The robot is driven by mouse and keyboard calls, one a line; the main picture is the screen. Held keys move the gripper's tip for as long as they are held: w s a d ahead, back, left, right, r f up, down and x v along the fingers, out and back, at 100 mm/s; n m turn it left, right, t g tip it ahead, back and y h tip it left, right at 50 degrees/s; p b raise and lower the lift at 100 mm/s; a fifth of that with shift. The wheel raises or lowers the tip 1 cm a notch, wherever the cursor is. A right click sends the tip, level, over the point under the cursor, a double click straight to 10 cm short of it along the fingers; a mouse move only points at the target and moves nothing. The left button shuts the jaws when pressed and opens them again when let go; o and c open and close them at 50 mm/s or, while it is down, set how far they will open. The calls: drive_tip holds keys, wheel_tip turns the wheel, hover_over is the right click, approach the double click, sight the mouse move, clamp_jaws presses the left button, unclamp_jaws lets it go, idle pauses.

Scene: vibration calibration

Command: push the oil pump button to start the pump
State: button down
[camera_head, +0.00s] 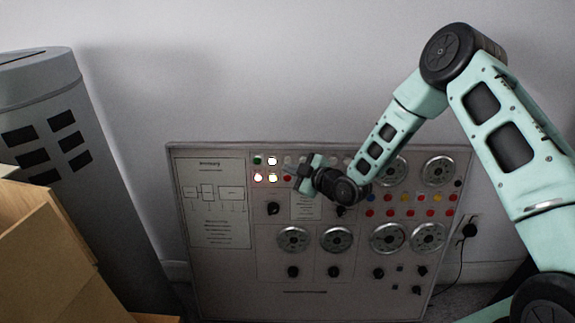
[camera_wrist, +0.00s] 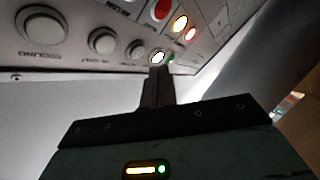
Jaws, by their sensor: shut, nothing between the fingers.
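The control panel (camera_head: 215,280) stands against the wall, with buttons and lamps at its upper left. My gripper (camera_head: 294,170) is shut and empty, pointing left at that button row. In the wrist view my shut fingers (camera_wrist: 157,72) end just below a lit white button (camera_wrist: 158,57), beside a small green one (camera_wrist: 170,58). I cannot tell whether the tips touch it. Grey round buttons (camera_wrist: 102,40) run to the left in that view. No oil pump label is readable, so I cannot tell which button is the pump's.
A red button (camera_wrist: 160,10) and lit yellow (camera_wrist: 180,23) and red (camera_wrist: 191,34) lamps lie near the fingers. Dials (camera_head: 293,239) and knobs fill the lower panel. A cable (camera_head: 462,250) hangs at right.

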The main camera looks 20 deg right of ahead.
drive_tip(key=shift+w+d+f, duration=0.15)
drive_tip(key=shift+w+d, duration=0.05)
drive_tip(key=shift+w, duration=0.45)
drive_tip(key=shift+w+b, duration=0.1)
drive_tip(key=shift+b, duration=0.25)
idle(1.3)
drive_tip(key=shift+w+d, duration=0.1)
drive_tip(key=shift+w, duration=0.2)
drive_tip(key=shift+w+d+f+b, duration=0.1)
drive_tip(key=shift+w+f+b, duration=0.05)
drive_tip(key=shift+w+b, duration=0.25)
idle(0.6)
drive_tip(key=shift+s, duration=0.1)
drive_tip(key=shift+s+a, duration=0.2)
drive_tip(key=shift+s, duration=0.5)
drive_tip(key=shift+s+a+r, duration=0.2)
drive_tip(key=shift+s+a, duration=0.05)
drive_tip(key=shift+s, duration=0.55)
drive_tip(key=shift+s+a+r, duration=0.2)
drive_tip(key=shift+s+r, duration=0.05)
drive_tip(key=shift+s, duration=0.55)
drive_tip(key=shift+s+a+r, duration=0.2)
drive_tip(key=shift+s+a, duration=0.05)
drive_tip(key=shift+s, duration=0.55)
